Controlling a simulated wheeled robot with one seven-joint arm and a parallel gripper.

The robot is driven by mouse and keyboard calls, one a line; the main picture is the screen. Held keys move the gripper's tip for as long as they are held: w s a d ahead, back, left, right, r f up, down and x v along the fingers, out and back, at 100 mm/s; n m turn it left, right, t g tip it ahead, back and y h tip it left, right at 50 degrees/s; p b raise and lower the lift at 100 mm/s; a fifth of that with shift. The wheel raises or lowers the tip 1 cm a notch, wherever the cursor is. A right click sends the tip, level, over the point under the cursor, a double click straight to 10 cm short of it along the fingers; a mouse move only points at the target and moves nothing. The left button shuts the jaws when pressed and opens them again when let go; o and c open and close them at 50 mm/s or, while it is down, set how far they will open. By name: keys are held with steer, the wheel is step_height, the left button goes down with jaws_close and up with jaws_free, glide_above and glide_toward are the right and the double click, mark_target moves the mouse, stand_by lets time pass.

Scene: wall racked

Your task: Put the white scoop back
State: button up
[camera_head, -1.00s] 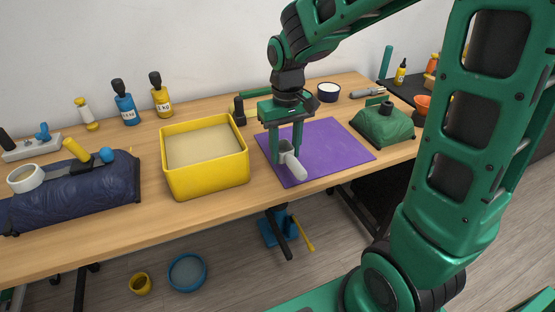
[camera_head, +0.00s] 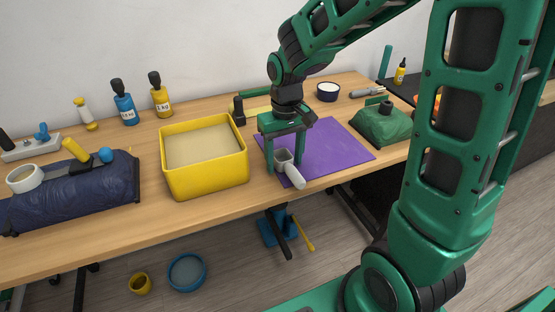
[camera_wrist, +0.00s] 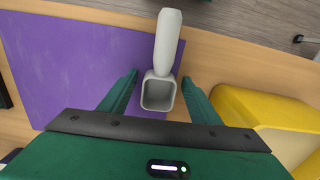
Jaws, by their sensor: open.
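The white scoop (camera_head: 294,177) lies at the front left corner of the purple mat (camera_head: 333,150), its handle pointing toward the table's front edge. In the wrist view the scoop (camera_wrist: 168,42) has its square bowl opening facing the camera. My gripper (camera_head: 285,172) is down around the scoop, pointing downward. In the wrist view my gripper (camera_wrist: 160,79) is open, with one finger on each side of the scoop and a visible gap on both sides. The underside of the scoop is hidden.
A yellow bin (camera_head: 205,185) with pale contents stands left of my gripper, near one finger. A navy bag (camera_head: 75,190) lies at the far left.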

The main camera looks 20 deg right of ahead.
mark_target(284, 158)
step_height(284, 158, up, 11)
stand_by(0.5)
steer(key=s+d+m, duration=0.4)
steer(key=s+d, duration=0.8)
steer(key=d, duration=0.1)
steer(key=s+d+f+m, duration=0.1)
steer(key=s+f, duration=0.1)
steer(key=s, duration=0.3)
steer(key=s+d+f+m, duration=0.1)
steer(key=s, duration=0.5)
steer(key=shift+d+f+m, duration=0.35)
steer(key=shift+f+m, duration=0.05)
steer(key=shift+w+f, duration=0.25)
steer(key=shift+w, duration=0.45)
